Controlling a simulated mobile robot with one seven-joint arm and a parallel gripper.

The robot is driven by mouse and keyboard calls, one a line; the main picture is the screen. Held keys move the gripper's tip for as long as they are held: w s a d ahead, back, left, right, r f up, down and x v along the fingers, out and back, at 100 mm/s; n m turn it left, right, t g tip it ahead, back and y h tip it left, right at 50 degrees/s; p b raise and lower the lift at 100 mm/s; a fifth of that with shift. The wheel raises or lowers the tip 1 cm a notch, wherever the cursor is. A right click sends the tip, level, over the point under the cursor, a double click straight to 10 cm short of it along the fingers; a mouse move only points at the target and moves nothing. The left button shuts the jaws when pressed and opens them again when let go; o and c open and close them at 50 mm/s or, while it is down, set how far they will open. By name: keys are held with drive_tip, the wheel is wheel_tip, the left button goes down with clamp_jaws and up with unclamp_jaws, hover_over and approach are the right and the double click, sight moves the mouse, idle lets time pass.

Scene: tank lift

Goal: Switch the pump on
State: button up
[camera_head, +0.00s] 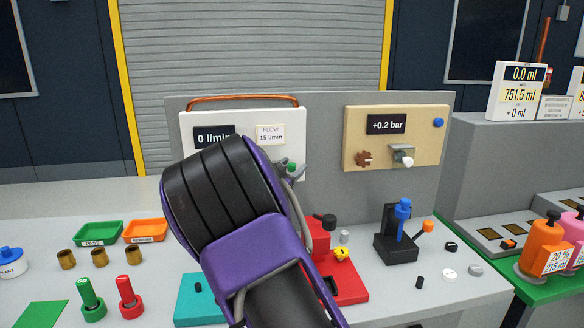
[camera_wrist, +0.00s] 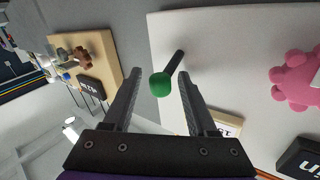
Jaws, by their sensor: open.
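The white pump panel (camera_head: 188,121) stands at the back, and its display (camera_head: 213,133) reads 0 l/min. A dark lever with a green knob (camera_head: 291,167) sticks out from its lower right part. In the wrist view the green knob (camera_wrist: 160,85) lies between my two fingers, near their tips, with its shaft running up to the white panel. I cannot tell whether a finger touches it. My gripper (camera_wrist: 160,76) is open and holds nothing. In the head view my purple and black arm hides much of the panel and most of the gripper.
A pink star-shaped knob (camera_wrist: 296,82) sits on the panel at the right of the wrist view. A tan panel (camera_head: 432,148) reading +0.2 bar stands to the right. Green and red pegs (camera_head: 127,300), brass cups, trays and a blue-handled valve (camera_head: 402,211) stand on the bench.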

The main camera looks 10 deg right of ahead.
drive_tip(key=shift+c, duration=0.3)
clamp_jaws()
drive_tip(key=shift+f+b, duration=0.15)
drive_tip(key=shift+b, duration=0.25)
